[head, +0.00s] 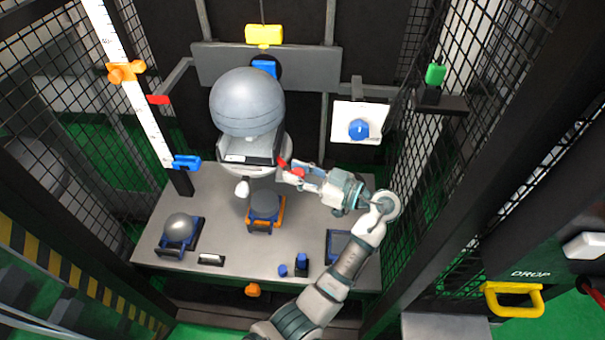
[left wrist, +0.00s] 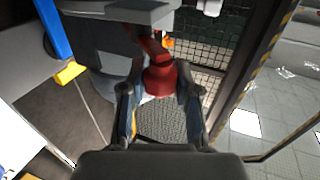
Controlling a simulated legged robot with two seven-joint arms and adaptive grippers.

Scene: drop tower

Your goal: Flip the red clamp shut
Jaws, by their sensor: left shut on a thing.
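The red clamp (head: 297,172) shows at the right side of a grey and white holder under a large grey ball. My left gripper (head: 294,174) reaches it from the right. In the left wrist view a red part (left wrist: 163,78) of the clamp sits between the two fingers of my left gripper (left wrist: 158,100). The fingers are shut on it, and it joins a red arm leading up under a grey plate (left wrist: 120,12). How far the clamp is turned is hard to tell, as the fingers partly hide it. My right gripper is not in view.
The grey ball (head: 247,102) stands close to the left of the gripper. A grey table (head: 215,215) below bears blue fixtures. A white ruler post (head: 128,90) stands left, a white panel (head: 345,112) with a blue knob right. Mesh walls and dark posts close the sides.

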